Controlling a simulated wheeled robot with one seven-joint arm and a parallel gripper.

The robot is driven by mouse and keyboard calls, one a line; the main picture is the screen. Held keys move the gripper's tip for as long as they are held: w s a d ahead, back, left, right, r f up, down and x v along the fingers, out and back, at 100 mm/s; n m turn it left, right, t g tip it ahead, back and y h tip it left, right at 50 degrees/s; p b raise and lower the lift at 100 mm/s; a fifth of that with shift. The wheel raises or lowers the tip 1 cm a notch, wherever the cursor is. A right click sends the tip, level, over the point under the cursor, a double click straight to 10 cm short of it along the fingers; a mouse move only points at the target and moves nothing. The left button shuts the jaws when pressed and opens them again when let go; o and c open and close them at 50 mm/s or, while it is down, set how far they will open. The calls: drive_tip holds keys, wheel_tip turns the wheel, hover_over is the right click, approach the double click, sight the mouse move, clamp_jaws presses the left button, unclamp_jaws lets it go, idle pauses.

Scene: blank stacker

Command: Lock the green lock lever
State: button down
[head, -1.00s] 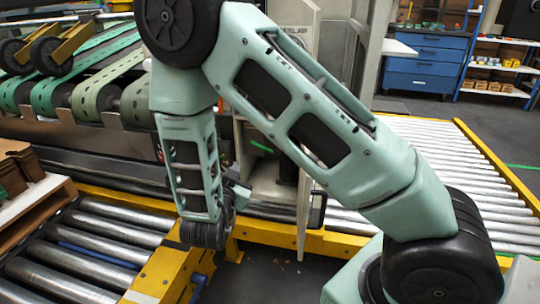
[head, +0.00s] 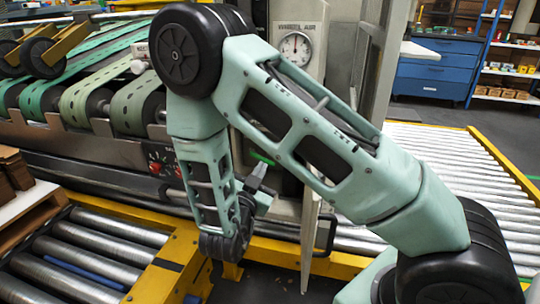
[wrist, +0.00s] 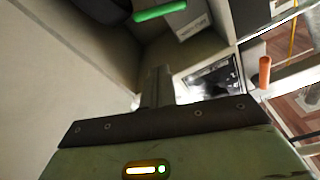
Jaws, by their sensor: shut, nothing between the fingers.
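The green lock lever (wrist: 160,10) is a bright green bar at the top of the wrist view, beside a grey labelled block. In the head view the lever (head: 262,158) shows as a short green strip on the grey machine panel, just above my gripper (head: 262,174). My gripper's fingers (wrist: 155,84) are together and empty in the wrist view, pointing up the picture below the lever. They look apart from the lever, with a gap between.
An orange handle (wrist: 264,72) is at the right of the wrist view. A dial gauge (head: 295,46) sits above on the machine. Red knobs (head: 156,168) are to the left. Roller conveyors (head: 85,236) with yellow frames flank the machine. A blue cabinet (head: 430,68) stands behind.

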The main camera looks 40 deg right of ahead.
drive_tip(key=shift+w+d, duration=0.1)
drive_tip(key=shift+d, duration=0.05)
drive_tip(key=r+b, duration=0.1)
hover_over(267, 161)
drive_tip(key=s, duration=0.2)
drive_tip(key=shift+w+a+f+b, duration=0.15)
drive_tip(key=shift+f+b, duration=0.15)
drive_tip(key=shift+f, duration=0.25)
drive_tip(key=shift+w+a+f+b, duration=0.2)
drive_tip(key=shift+f+b, duration=0.05)
drive_tip(key=shift+f, duration=0.35)
drive_tip(key=shift+w+a+f+b, duration=0.15)
drive_tip(key=shift+f+b, duration=0.15)
drive_tip(key=shift+f, duration=0.25)
drive_tip(key=shift+f+m+b, duration=0.2)
drive_tip(key=shift+m+b, duration=0.25)
drive_tip(key=shift+m, duration=0.35)
